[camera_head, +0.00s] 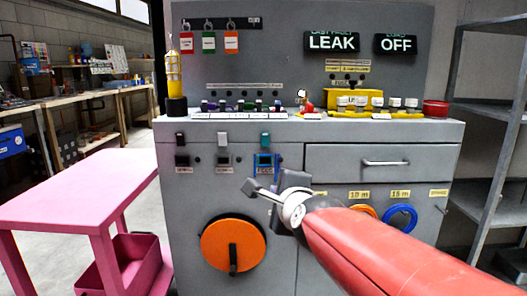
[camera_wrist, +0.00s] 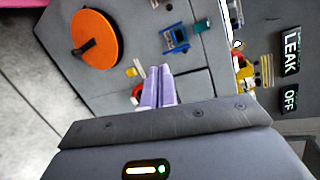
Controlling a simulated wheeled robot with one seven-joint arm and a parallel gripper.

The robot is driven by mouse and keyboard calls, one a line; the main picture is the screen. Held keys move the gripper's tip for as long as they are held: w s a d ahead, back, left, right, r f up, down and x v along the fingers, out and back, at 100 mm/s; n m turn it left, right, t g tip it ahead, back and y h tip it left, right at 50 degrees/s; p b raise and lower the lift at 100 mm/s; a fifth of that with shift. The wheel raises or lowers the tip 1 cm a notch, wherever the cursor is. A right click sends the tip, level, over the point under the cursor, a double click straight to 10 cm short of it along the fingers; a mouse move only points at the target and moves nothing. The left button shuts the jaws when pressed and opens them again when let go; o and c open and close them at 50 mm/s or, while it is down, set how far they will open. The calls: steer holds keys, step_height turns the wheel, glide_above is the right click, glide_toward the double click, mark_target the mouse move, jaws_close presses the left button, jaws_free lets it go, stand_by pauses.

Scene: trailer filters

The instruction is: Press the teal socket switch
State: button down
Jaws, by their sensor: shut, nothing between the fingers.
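The teal switch (camera_head: 265,140) is on the upper front of the grey cabinet, at the right end of a row of three switches. A blue socket (camera_head: 265,164) is directly below it. My gripper (camera_head: 250,187) is in front of the cabinet, lower in the picture than the socket, with its fingers pointing up and left. In the wrist view, the teal switch (camera_wrist: 202,25) and blue socket (camera_wrist: 175,38) lie beyond the fingertips. There my gripper (camera_wrist: 160,70) shows its two pale fingers shut together and empty. I see no contact with the switch.
A black switch (camera_head: 180,139) and a pale switch (camera_head: 222,139) are left of the teal one. An orange dial (camera_head: 233,243) is below, and a drawer (camera_head: 382,162) is to the right. A pink table (camera_head: 75,196) stands at the left, a metal shelf (camera_head: 495,120) at the right.

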mark_target(264, 136)
steer(key=w+a+r+m+t+h+b, duration=0.1)
steer(key=w+m+t, duration=0.1)
steer(key=w+m, duration=0.3)
steer(key=w+a+r+m+t+h+b, duration=0.1)
steer(key=w+m, duration=0.4)
steer(key=m, duration=0.7)
steer(key=shift+w+a+r+m+t+h+b, duration=0.2)
steer(key=shift+a+r+m+t+h+b, duration=0.25)
steer(key=shift+t+h+b, duration=0.4)
steer(key=shift+f, duration=0.1)
steer(key=w+p, duration=0.1)
steer(key=w, duration=0.3)
steer(key=w+r+p, duration=0.1)
steer(key=w, duration=0.4)
steer(key=w+p, duration=0.1)
steer(key=w, duration=0.4)
steer(key=shift+r+p, duration=0.35)
steer(key=shift+p, duration=0.05)
